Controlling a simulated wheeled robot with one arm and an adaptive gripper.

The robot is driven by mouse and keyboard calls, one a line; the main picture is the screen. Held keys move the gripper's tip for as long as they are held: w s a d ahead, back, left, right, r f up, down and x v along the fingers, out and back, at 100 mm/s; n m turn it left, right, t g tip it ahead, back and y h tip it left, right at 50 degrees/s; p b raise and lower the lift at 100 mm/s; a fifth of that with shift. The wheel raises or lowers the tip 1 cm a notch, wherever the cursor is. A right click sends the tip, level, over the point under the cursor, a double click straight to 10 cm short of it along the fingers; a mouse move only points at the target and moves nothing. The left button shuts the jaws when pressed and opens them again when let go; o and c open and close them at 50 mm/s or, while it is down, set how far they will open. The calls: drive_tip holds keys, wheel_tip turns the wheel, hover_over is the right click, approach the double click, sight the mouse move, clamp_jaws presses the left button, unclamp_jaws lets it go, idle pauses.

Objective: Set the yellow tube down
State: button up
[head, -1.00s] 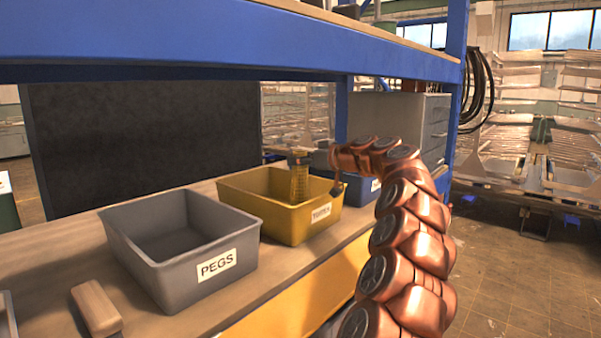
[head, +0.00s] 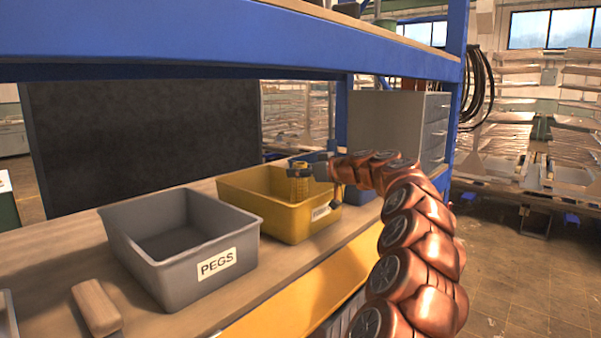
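The yellow tube (head: 300,189) is upright over the yellow bin (head: 254,215), its lower part inside the bin's outline. I cannot tell whether its bottom touches the bin floor, as the front wall hides that. My gripper (head: 299,167) is at the tube's upper end, reaching in from the right, and appears shut on it. The fingers are small and dark in this view.
A grey bin labelled PEGS (head: 180,245) stands left of the yellow bin. A wooden-handled tool (head: 96,308) lies at the front left. A blue shelf beam (head: 200,40) crosses above.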

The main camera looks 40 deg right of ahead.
drive_tip(key=shift+o, duration=1.3)
drive_tip(key=shift+r, duration=0.1)
drive_tip(key=b+v, duration=0.3)
drive_tip(key=v, duration=0.9)
